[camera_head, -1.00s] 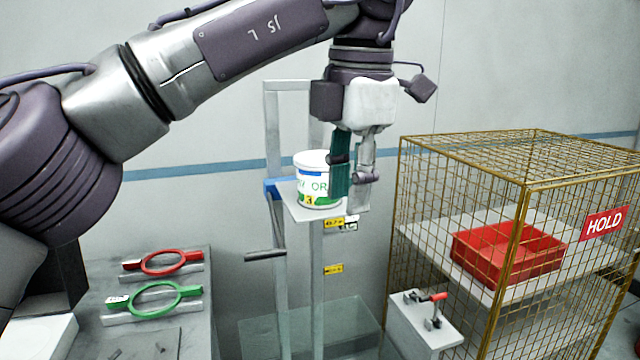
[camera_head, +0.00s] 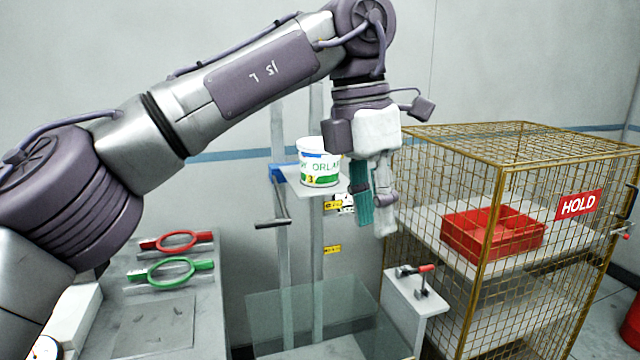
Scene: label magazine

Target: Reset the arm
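My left arm reaches in from the left, and its gripper (camera_head: 373,226) points down in the middle of the view. One finger is teal and the other grey. They are close together, and I cannot tell whether they are apart or shut. No held thing shows between them. A white tub (camera_head: 319,168) with green and blue print and a yellow "3" stands upright on a small shelf (camera_head: 292,174), left of the fingers. My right gripper is out of view.
A wire cage (camera_head: 487,250) with a HOLD sign (camera_head: 579,205) and a red tray (camera_head: 490,232) stands at right. A clamp with a red handle (camera_head: 425,268) sits on a grey block before it. A red ring (camera_head: 177,240) and a green ring (camera_head: 170,271) lie on the left bench (camera_head: 205,330).

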